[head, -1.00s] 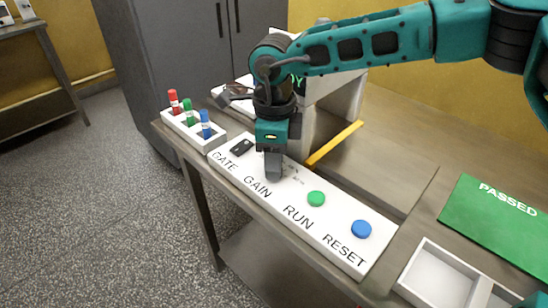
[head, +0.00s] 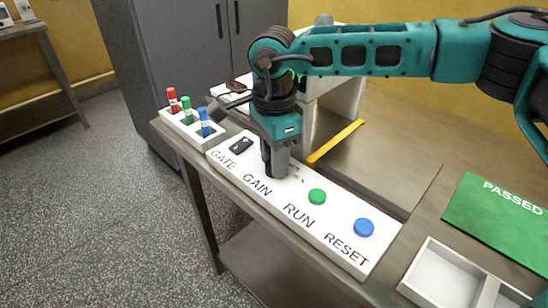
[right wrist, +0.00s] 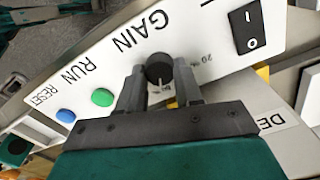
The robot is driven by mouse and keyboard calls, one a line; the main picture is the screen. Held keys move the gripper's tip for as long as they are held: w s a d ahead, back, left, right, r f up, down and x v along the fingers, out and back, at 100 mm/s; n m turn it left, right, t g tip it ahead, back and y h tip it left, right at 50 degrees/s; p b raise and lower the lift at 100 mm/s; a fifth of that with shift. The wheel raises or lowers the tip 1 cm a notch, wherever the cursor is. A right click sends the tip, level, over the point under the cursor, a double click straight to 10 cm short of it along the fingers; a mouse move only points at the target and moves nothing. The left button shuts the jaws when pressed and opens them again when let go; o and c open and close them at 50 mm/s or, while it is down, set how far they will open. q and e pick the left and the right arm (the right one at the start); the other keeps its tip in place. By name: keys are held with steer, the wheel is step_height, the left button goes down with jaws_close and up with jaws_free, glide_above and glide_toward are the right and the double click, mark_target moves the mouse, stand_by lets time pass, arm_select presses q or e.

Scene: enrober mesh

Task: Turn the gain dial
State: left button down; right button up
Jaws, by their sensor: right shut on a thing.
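The gain dial (right wrist: 159,68) is a dark round knob with a pale mark, on the white control panel (head: 330,232) by the word GAIN. My right gripper (right wrist: 160,84) has its two fingers on either side of the dial and is shut on it. In the head view my right gripper (head: 275,165) points down at the panel and hides the dial. My left gripper is not in view.
The panel also carries a black rocker switch (head: 241,146), a green RUN button (head: 317,196) and a blue RESET button (head: 363,228). A yellow bar (head: 335,142) lies behind. A rack (head: 188,133) of coloured markers stands left. A green PASSED mat (head: 497,222) and white tray (head: 440,275) are right.

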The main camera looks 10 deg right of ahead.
steer(key=shift+n, duration=0.6)
steer(key=o, duration=1)
steer(key=shift+o, duration=0.2)
step_height(320, 180, up, 13)
